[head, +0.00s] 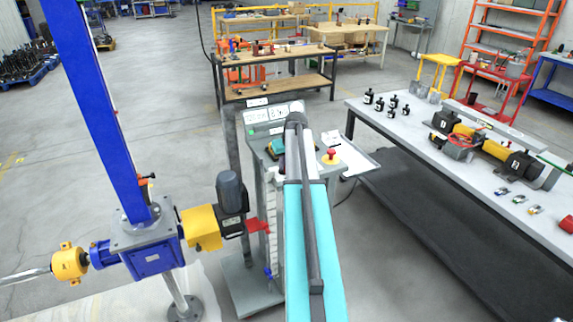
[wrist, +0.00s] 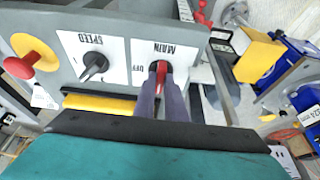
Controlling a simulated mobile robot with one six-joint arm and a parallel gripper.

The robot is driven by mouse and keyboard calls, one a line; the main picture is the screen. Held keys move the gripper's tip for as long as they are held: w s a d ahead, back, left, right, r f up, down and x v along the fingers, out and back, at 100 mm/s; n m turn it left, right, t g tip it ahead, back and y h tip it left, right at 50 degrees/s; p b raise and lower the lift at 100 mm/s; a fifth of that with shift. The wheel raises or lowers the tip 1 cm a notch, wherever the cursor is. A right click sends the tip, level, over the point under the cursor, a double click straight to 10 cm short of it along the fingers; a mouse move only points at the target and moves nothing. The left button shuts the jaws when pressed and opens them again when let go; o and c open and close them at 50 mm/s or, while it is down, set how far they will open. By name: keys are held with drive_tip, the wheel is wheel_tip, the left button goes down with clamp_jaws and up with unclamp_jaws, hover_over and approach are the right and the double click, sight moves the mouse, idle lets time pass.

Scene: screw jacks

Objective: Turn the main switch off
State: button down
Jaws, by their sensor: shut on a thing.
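The main switch has a red handle (wrist: 161,76) on a white plate marked MAIN, seen upside down in the wrist view. An OFF mark shows beside the handle on the left. My gripper (wrist: 161,84) has its two grey fingers closed on either side of the red handle, which lies along the picture's vertical. The fingers cover part of the plate, so any other mark there is hidden. In the head view the control console (head: 256,133) stands in the middle, and my arm hides the switch and the fingertips.
A black speed knob (wrist: 93,66) sits left of the switch in the wrist view, and a red emergency stop button (wrist: 22,64) lies further left. A blue screw jack (head: 152,255) with yellow couplings stands left of the console. A long workbench (head: 420,150) stands right.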

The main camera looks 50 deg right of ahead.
drive_tip(key=shift+m, duration=0.4)
drive_tip(key=m+h+b, duration=0.1)
drive_tip(key=m, duration=0.1)
drive_tip(key=m+g+h+b, duration=0.1)
drive_tip(key=m+b, duration=0.1)
drive_tip(key=m, duration=0.1)
drive_tip(key=shift+w, duration=0.15)
drive_tip(key=m+b, duration=0.1)
drive_tip(key=m, duration=0.1)
drive_tip(key=m+g+b, duration=0.1)
drive_tip(key=m, duration=0.1)
drive_tip(key=m+g+h+b, duration=0.1)
drive_tip(key=m, duration=0.1)
drive_tip(key=shift+w+a, duration=0.1)
drive_tip(key=shift+w, duration=0.15)
drive_tip(key=m+g+b, duration=0.2)
drive_tip(key=m, duration=0.2)
drive_tip(key=shift+m, duration=0.4)
drive_tip(key=shift+m+g+b, duration=0.4)
drive_tip(key=shift+m+b, duration=0.1)
drive_tip(key=shift+m, duration=0.1)
drive_tip(key=c, duration=1.8)
unclamp_jaws()
drive_tip(key=shift+s, duration=0.1)
